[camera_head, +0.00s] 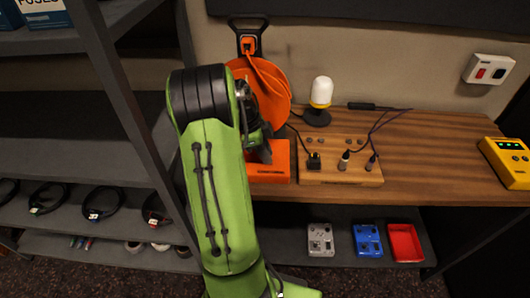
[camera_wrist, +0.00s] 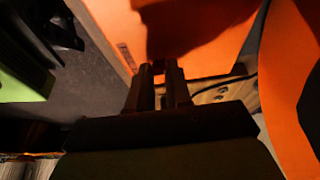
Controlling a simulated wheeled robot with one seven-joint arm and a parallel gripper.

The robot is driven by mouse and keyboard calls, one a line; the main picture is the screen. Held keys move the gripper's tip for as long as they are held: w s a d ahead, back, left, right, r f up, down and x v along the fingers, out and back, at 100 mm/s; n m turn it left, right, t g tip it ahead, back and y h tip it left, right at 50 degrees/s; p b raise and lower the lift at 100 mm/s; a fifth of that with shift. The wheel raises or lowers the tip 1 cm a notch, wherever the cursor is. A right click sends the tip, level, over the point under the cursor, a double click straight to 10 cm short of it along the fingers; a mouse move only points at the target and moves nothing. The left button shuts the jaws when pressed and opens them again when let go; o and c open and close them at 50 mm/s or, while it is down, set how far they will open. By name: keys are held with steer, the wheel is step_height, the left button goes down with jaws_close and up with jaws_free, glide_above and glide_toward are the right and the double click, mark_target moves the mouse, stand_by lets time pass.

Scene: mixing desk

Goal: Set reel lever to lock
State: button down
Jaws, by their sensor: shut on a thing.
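The orange reel (camera_head: 277,88) stands upright at the back left of the wooden desk, partly behind my arm. An orange block (camera_head: 277,166) sits in front of it. My gripper (camera_head: 262,150) is at the reel's lower front, just above the block. In the wrist view, my gripper's two dark fingers (camera_wrist: 159,70) are close together against orange surfaces, with a narrow gap between them. They are shut on a small part, which I take to be the reel lever; it is mostly hidden by the fingers, so its setting cannot be read. The reel's orange disc (camera_wrist: 298,90) fills the right edge.
A wooden board (camera_head: 340,175) with plugs and cables is right of the block. A white-topped lamp (camera_head: 321,98) stands behind it. A yellow device (camera_head: 507,162) is at the desk's right end. A dark shelf post (camera_head: 125,95) rises left of my arm. The desk's right middle is clear.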

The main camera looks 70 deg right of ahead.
mark_target(281, 163)
steer(key=shift+s+d+t+b, duration=0.15)
steer(key=shift+s+t+b, duration=0.3)
steer(key=shift+t+b, duration=0.4)
steer(key=shift+s+r+t+y+b, duration=0.15)
steer(key=shift+s+t+y+b, duration=0.25)
steer(key=shift+t, duration=0.35)
steer(key=t+p, duration=0.1)
steer(key=s+t+p, duration=0.1)
steer(key=shift+d+r+t+p, duration=0.1)
steer(key=shift+r+t+p, duration=0.2)
steer(key=shift+r, duration=0.05)
steer(key=t+p, duration=0.1)
steer(key=p, duration=0.1)
steer(key=s+t+y+p, duration=0.1)
steer(key=p, duration=0.2)
steer(key=shift+d, duration=0.1)
steer(key=t+p, duration=0.1)
steer(key=p, duration=0.1)
steer(key=t+p, duration=0.1)
steer(key=shift+s+d+f+p, duration=0.1)
steer(key=shift+s+f+p, duration=0.15)
steer(key=shift+f+p, duration=0.15)
steer(key=shift+s+f+t+y+p, duration=0.15)
steer(key=shift+f+t+y+p, duration=0.25)
steer(key=shift+p, duration=0.45)
steer(key=shift+r, duration=0.1)
